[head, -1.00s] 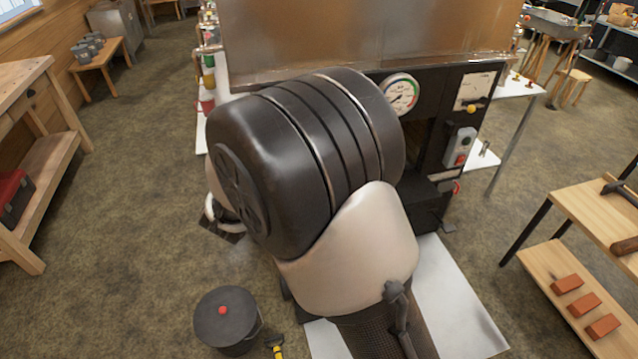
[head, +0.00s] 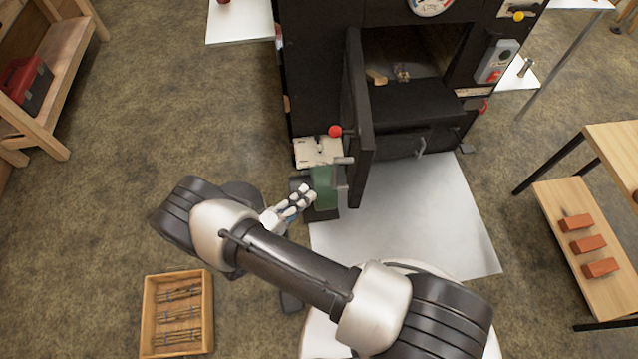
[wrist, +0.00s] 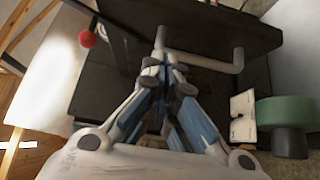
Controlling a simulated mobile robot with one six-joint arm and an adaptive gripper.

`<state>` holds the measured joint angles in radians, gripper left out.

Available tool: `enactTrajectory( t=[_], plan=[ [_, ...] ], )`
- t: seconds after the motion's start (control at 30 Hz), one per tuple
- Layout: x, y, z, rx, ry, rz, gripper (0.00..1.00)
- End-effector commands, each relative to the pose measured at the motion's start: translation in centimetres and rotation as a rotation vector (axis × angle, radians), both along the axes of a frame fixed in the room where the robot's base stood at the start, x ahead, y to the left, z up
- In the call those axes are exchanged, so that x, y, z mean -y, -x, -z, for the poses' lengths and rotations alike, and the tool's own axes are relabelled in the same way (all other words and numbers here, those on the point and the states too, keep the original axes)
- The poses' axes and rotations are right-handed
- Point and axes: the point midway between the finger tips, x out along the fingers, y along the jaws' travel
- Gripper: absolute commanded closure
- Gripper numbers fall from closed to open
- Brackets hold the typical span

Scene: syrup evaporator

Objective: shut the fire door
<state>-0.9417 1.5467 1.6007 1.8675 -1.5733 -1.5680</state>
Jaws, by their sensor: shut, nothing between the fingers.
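The black fire door (head: 359,115) stands open, swung out from the firebox (head: 405,55) and seen nearly edge-on in the head view. Its grey bar handle (head: 341,178) is on the door's left side, near the outer edge. In the wrist view the dark door (wrist: 130,80) fills the middle, with the grey L-shaped handle (wrist: 210,62) across it. My gripper (head: 308,194) is shut and empty, just left of the handle. In the wrist view my gripper's fingertips (wrist: 165,65) overlap one end of the handle; I cannot tell whether they touch.
A red-knobbed lever (head: 335,131) and a green cylindrical part (head: 323,187) are close beside my gripper. A wooden box of rods (head: 177,314) lies on the floor at lower left. A shelf with bricks (head: 589,244) stands right. The metal floor sheet (head: 420,220) before the firebox is clear.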

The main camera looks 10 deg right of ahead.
Motion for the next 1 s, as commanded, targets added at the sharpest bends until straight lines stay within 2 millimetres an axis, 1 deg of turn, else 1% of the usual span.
enactTrajectory(
  t=[0.43,0.6,0.7,0.83,1.0],
  plan=[
    [7.5,-5.4,0.1,-0.002,-0.004,0.006,1.00],
    [9.8,-5.0,0.1,-0.002,-0.002,0.001,1.00],
    [10.6,-4.9,0.0,0.000,-0.004,-0.001,1.00],
    [11.1,-4.9,0.0,0.000,-0.005,-0.001,1.00],
    [11.1,-4.8,0.0,0.000,-0.005,-0.002,1.00]
  ],
)
